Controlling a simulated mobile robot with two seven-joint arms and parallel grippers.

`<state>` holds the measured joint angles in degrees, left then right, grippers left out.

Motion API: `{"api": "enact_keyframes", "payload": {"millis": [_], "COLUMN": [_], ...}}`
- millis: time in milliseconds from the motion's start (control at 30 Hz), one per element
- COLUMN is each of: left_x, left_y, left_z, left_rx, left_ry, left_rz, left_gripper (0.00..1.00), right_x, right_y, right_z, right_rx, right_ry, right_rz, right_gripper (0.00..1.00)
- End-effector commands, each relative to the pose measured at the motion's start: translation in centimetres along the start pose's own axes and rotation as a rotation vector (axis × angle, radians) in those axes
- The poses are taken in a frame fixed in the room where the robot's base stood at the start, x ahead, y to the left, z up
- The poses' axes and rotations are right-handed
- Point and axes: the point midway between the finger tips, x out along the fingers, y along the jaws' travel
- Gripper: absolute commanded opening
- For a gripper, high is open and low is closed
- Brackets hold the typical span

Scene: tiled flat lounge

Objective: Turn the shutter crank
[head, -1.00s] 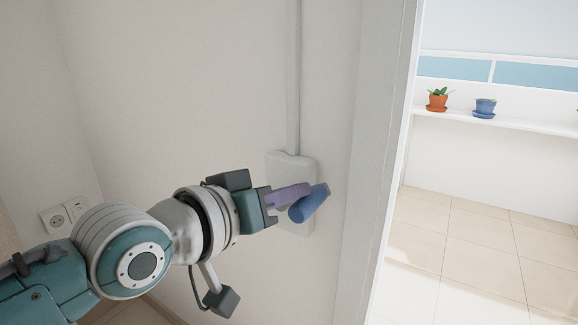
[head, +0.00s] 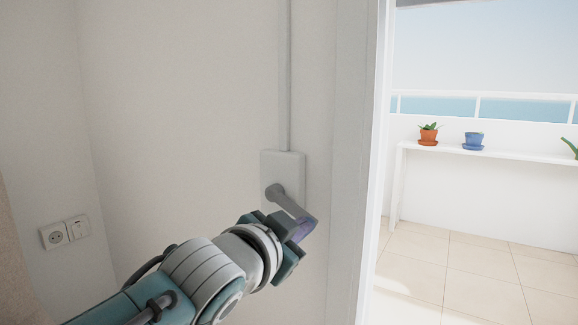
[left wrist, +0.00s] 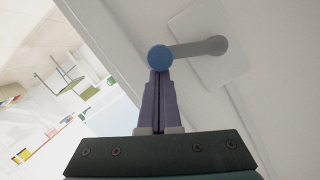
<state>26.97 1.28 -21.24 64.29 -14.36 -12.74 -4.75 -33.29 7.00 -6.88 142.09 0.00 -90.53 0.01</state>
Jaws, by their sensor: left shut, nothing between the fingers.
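The shutter crank (head: 289,203) is a grey arm on a pale wall plate (head: 292,162). It slants down to the right from its hub. Its outer end is partly hidden by my left gripper (head: 304,232) in the head view. In the left wrist view the crank arm (left wrist: 190,49) runs from its hub to a round blue handle (left wrist: 159,57). My left gripper's purple fingers (left wrist: 159,78) are shut together and empty, their tips right at the handle. I cannot tell whether they touch it. My right gripper is not in view.
A pale conduit (head: 289,80) rises from the plate. A door frame (head: 352,200) stands just right of the crank. Beyond it are a tiled floor and a white shelf (head: 500,156) with potted plants. Wall sockets (head: 65,232) are at the left.

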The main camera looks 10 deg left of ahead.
Motion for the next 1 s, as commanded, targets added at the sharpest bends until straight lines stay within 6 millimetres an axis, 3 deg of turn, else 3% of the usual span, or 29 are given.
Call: {"api": "enact_keyframes", "payload": {"millis": [33, 433, 1000], "left_x": [0.2, 1.1, 2.1], "left_y": [0.6, 1.0, -0.7], "left_z": [1.3, 4.9, 8.8], "left_rx": [0.040, 0.410, 0.876], "left_ry": [-0.008, -0.007, -0.008], "left_rz": [-0.009, -0.104, -0.222], "left_gripper": [0.00, 0.00, 0.00], "right_x": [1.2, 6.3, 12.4], "right_y": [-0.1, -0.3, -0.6], "right_z": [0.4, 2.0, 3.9], "right_rx": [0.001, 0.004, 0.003], "right_ry": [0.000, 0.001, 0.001], "right_rz": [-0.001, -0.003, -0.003], "right_gripper": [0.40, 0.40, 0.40]}}
